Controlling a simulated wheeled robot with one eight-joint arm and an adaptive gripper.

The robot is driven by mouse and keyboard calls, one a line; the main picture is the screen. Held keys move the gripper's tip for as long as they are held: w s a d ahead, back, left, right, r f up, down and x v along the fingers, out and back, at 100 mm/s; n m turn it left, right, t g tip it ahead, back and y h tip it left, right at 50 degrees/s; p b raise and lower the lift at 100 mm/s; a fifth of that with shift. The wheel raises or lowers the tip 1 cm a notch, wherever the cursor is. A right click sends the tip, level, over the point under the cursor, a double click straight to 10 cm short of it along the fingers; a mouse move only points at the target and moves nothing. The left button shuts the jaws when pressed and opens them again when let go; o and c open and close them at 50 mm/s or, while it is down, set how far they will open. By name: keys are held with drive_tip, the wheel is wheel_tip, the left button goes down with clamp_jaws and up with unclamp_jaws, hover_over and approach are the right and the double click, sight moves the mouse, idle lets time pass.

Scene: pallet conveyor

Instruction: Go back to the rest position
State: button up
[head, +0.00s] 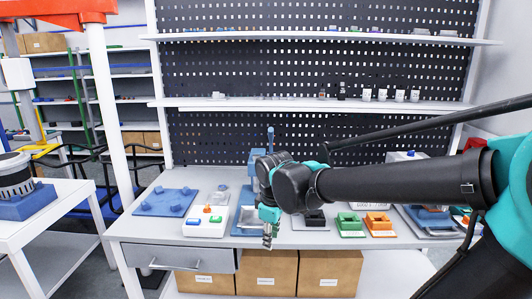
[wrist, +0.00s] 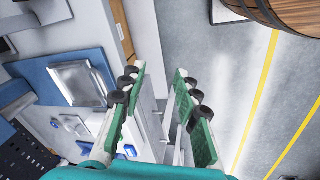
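My gripper (head: 268,230) hangs at the front edge of the workbench (head: 140,228) in the head view, pointing down. In the wrist view my gripper (wrist: 152,92) has its two green-padded fingers apart, with nothing between them. Below them I see the bench edge and the grey floor. My dark arm reaches in from the right and hides part of the bench top behind it.
On the bench are a blue mat (head: 165,202), a white box with coloured buttons (head: 206,222), and green (head: 350,224) and orange (head: 379,224) blocks. Cardboard boxes (head: 265,272) stand underneath. A white side table (head: 45,220) is at left. A barrel (wrist: 285,12) shows in the wrist view.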

drive_tip(key=s+d+f+m+t, duration=0.1)
drive_tip(key=s+d+f+m, duration=0.1)
drive_tip(key=d+f+m, duration=0.4)
drive_tip(key=s+d+f+m, duration=0.3)
drive_tip(key=d+f+m, duration=0.3)
drive_tip(key=d, duration=0.5)
drive_tip(key=shift+s+d+f+m+t, duration=0.3)
drive_tip(key=shift+f+m+t, duration=0.1)
drive_tip(key=shift+m, duration=0.2)
